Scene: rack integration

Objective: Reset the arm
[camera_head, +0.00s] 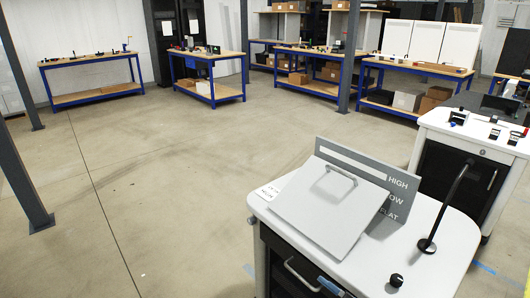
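Neither of my arms nor grippers shows in the head view. In front of me at the lower right stands a white-topped cabinet (437,268). On it lies a tilted light grey panel (325,215) with a handle (335,182) on its upper part. Behind the panel stands a grey board (402,184) with the words HIGH and FLAT readable and a partly covered word between them. A black knob (396,280) sits near the front of the top. A thin black curved stalk (444,207) rises at its right side.
A second white-topped cabinet (470,128) with small devices stands behind at right. Blue-framed workbenches (93,98) line the far side, with boxes (407,101) on the right ones. The concrete floor (150,190) at left and middle is clear.

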